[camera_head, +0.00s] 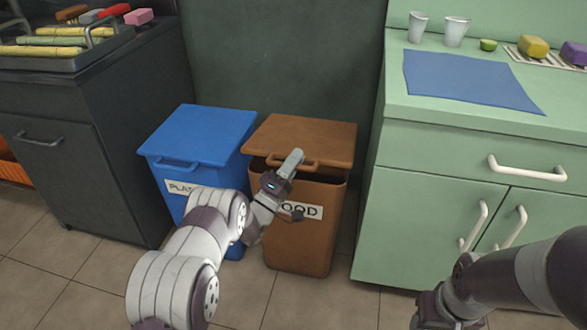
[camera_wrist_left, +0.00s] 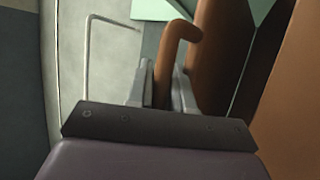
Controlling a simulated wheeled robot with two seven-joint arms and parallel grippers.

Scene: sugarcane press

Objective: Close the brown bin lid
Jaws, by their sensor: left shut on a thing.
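The brown bin (camera_head: 312,240) stands on the floor with a white label ending in "OOD" on its front, partly hidden by my left arm. Its brown lid (camera_head: 305,138) sits almost level, with a dark gap below its front edge. My left gripper (camera_head: 291,162) is at the lid's front handle (camera_head: 312,162). In the left wrist view the fingers (camera_wrist_left: 165,90) are shut on the brown handle (camera_wrist_left: 175,50). My right gripper (camera_head: 430,318) is at the bottom edge of the head view, far from the bin, with its fingertips not clearly shown.
A blue bin (camera_head: 205,135) with its lid down stands close left of the brown bin. A dark cabinet (camera_head: 90,130) stands further left. A green counter (camera_head: 450,150) with white handles stands close on the right. Tiled floor (camera_head: 240,300) lies in front.

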